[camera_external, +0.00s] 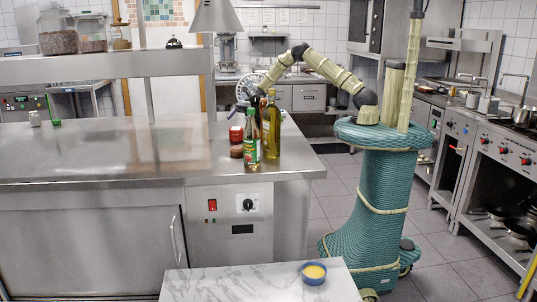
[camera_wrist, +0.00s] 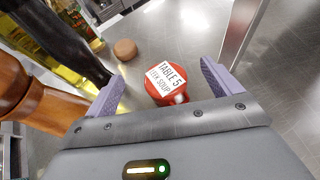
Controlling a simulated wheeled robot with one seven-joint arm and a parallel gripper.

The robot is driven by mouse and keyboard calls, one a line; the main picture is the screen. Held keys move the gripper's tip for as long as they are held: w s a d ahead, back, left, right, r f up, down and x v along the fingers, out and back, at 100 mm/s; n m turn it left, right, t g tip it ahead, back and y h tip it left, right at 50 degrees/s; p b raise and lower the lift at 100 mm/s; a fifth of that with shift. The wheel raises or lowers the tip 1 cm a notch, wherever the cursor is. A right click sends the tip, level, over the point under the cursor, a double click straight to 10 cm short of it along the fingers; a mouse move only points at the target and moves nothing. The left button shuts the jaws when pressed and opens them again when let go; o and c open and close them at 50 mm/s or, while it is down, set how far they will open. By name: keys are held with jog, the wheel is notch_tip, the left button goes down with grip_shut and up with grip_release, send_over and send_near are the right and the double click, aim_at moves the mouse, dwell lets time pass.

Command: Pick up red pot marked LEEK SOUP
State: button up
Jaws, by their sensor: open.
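The red pot (camera_wrist: 180,98) carries a white label reading TABLE 5 and LEEK SOUP. In the wrist view it stands on the steel counter, in the gap between the fingers of my gripper (camera_wrist: 162,72). The fingers are apart and I see no contact with the pot; how far below the fingertips it lies is hard to tell. In the external view the red pot (camera_external: 236,133) is on the counter, left of the bottles, and my gripper (camera_external: 248,86) is above it, with its fingers not clear there.
A dark bottle (camera_wrist: 62,42), a wooden object (camera_wrist: 18,88) and a small brown round thing (camera_wrist: 125,49) are nearby. A steel post (camera_wrist: 240,35) rises at right.

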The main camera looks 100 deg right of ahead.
aim_at(237, 128)
jog(key=shift+f, duration=0.55)
jog(key=shift+f, duration=0.3)
notch_tip(237, 128, down, 2)
jog(key=shift+f+p, duration=0.1)
jog(key=shift+p, duration=0.35)
jog(key=x, duration=0.3)
jog(key=shift+f+p, duration=0.3)
jog(key=shift+c, duration=0.4)
jog(key=c, duration=1.2)
jog(key=shift+r, duration=0.2)
